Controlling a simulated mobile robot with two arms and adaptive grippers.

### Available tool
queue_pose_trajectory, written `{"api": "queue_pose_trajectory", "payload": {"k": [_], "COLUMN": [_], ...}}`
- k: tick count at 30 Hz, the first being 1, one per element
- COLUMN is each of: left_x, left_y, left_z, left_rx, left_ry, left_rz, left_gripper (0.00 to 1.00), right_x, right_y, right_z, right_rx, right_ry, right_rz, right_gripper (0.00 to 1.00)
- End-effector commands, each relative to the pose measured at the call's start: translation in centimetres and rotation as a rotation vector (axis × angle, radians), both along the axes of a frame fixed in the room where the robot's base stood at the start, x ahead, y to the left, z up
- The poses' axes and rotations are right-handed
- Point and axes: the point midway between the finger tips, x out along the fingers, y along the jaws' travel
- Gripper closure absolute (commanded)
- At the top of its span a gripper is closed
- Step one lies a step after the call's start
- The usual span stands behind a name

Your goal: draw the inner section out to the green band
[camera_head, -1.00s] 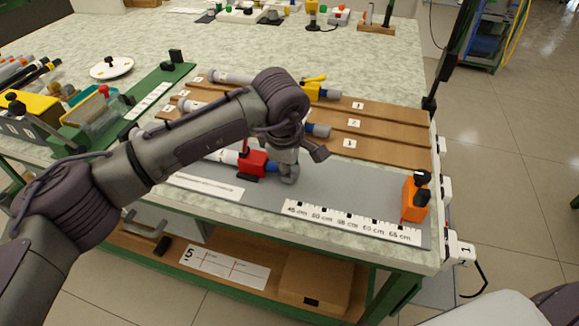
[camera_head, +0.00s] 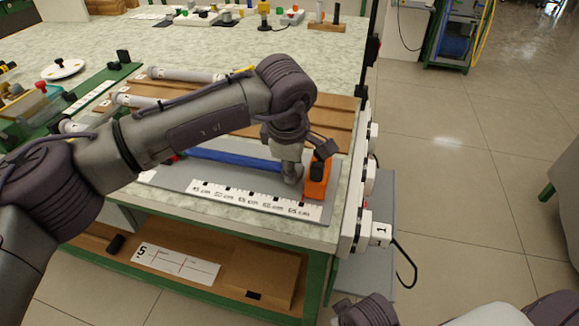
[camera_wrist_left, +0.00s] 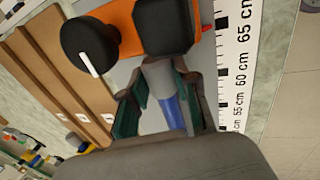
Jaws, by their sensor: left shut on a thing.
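The blue inner section (camera_head: 235,159) is a long rod lying along the grey strip, drawn well out to the right. My left gripper (camera_head: 292,173) is shut on its grey end, close to the orange block (camera_head: 316,181). In the left wrist view, the fingers (camera_wrist_left: 158,82) straddle the grey end (camera_wrist_left: 158,72), with the blue rod (camera_wrist_left: 172,112) between them. I cannot tell if the end touches the block. The red clamp (camera_head: 178,157) and outer tube are mostly hidden behind my arm. No green band shows.
The scale (camera_head: 255,201) runs along the front of the strip, marked up to 65 cm. Other tubes (camera_head: 180,75) lie in the brown rack (camera_head: 330,113) behind. A green tray (camera_head: 100,82) is at left. The table ends just right of the orange block.

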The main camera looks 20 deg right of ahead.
Motion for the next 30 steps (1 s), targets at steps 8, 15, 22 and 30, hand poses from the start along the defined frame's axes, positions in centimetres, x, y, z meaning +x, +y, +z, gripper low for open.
{"api": "queue_pose_trajectory", "payload": {"k": [8,15,22,30], "left_x": [-0.2,-0.1,-0.1,-0.5], "left_y": [-0.2,-0.2,-0.2,0.1], "left_z": [0.1,0.1,0.0,2.0], "left_rx": [-0.004,-0.005,-0.002,-0.003], "left_ry": [0.001,0.002,0.002,-0.001], "left_rz": [-0.001,-0.001,-0.001,-0.001], "left_gripper": [1.0,0.45,0.44,0.44], "right_x": [0.0,0.0,0.0,0.0], "right_y": [0.0,0.0,-0.1,0.0], "right_z": [0.1,0.1,0.1,0.1], "right_rx": [-0.001,-0.001,-0.001,0.0], "right_ry": [0.0,0.0,0.0,-0.001], "right_rz": [0.0,-0.001,-0.001,0.001], "right_gripper": [1.0,1.0,1.0,1.0]}}
